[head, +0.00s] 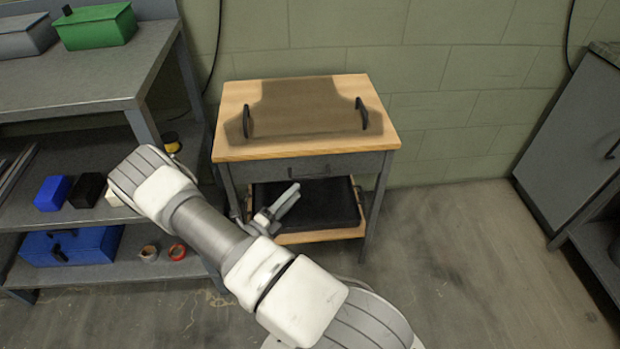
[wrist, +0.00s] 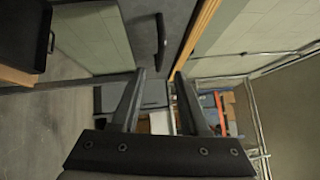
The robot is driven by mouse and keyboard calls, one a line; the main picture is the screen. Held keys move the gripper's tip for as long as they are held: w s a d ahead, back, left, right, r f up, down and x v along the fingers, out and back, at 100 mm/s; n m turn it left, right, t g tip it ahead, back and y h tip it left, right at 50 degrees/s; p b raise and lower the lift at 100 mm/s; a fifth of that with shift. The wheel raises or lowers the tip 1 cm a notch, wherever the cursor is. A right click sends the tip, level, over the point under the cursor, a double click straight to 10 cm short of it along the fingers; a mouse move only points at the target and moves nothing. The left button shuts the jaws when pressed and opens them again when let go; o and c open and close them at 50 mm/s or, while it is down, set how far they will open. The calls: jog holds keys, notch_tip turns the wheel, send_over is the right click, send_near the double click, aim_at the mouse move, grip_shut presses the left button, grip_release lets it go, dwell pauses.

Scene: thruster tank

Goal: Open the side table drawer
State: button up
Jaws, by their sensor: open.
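The side table (head: 240,150) has a light wooden top and a grey drawer (head: 350,165) under it. The drawer front looks flush with the frame, so it appears closed. A dark bar handle (head: 310,171) sits at the middle of the drawer front. My gripper (head: 288,197) is in front of the table, a little below and left of the handle in the head view. In the wrist view the open, empty fingers (wrist: 160,80) point toward the picture's top, with the handle (wrist: 161,36) beyond them, apart from both. The drawer front (wrist: 135,20) lies alongside the wooden top edge (wrist: 199,38).
A black tray (head: 335,207) lies on the table's lower shelf. A grey shelf unit (head: 90,90) with boxes and tape rolls stands close at left. A grey cabinet (head: 575,140) stands at right. The floor (head: 460,260) between table and cabinet is clear.

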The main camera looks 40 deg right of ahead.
aim_at(310, 177)
jog(key=b+x, duration=0.1)
jog(key=x, duration=0.7)
jog(key=shift+d, duration=0.1)
jog(key=shift+c, duration=0.2)
grip_shut()
dwell(1.0)
